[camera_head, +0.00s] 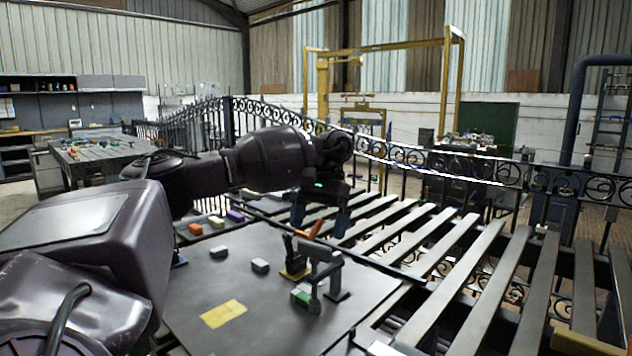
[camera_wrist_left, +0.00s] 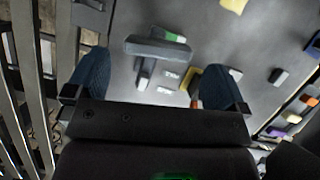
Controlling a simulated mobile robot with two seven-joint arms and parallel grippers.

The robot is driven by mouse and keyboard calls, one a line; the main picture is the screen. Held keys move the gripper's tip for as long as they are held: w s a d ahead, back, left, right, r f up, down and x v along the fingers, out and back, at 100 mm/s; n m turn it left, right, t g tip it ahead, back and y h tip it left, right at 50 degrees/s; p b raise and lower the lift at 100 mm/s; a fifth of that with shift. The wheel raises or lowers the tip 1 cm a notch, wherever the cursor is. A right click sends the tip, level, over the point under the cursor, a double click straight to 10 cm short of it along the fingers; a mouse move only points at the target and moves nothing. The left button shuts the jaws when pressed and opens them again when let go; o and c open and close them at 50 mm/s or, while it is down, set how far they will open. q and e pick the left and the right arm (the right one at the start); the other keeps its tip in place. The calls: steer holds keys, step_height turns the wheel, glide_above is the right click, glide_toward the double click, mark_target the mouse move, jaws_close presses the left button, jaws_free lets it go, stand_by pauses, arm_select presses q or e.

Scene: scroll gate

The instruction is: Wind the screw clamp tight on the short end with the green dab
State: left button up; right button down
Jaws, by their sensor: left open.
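A grey clamp-like fixture (camera_head: 326,270) stands upright on the dark work plate (camera_head: 185,290). A small block with a green dab (camera_head: 302,296) sits at its near foot; the green also shows in the left wrist view (camera_wrist_left: 174,37). A dark lever (camera_head: 288,245) on a yellow base and an orange handle (camera_head: 316,229) stand just behind. I cannot tell which part is the screw. My left gripper (camera_head: 320,218) is open and empty, above and behind the fixture. In the left wrist view the fixture's grey bar (camera_wrist_left: 157,50) lies ahead, between the spread fingers. My right gripper is not in view.
Two small grey blocks (camera_head: 260,265) and a yellow patch (camera_head: 222,313) lie on the plate. Coloured pieces, one of them purple (camera_head: 235,215), line its far edge. A slatted rack (camera_head: 440,250) borders the plate on the right.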

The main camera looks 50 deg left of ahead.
arm_select(q)
steer(key=p+v, duration=0.4)
steer(key=v, duration=0.2)
steer(key=shift+r, duration=0.3)
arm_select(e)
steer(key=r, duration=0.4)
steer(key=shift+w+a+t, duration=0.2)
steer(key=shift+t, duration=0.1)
arm_select(q)
steer(key=shift+w, duration=0.2)
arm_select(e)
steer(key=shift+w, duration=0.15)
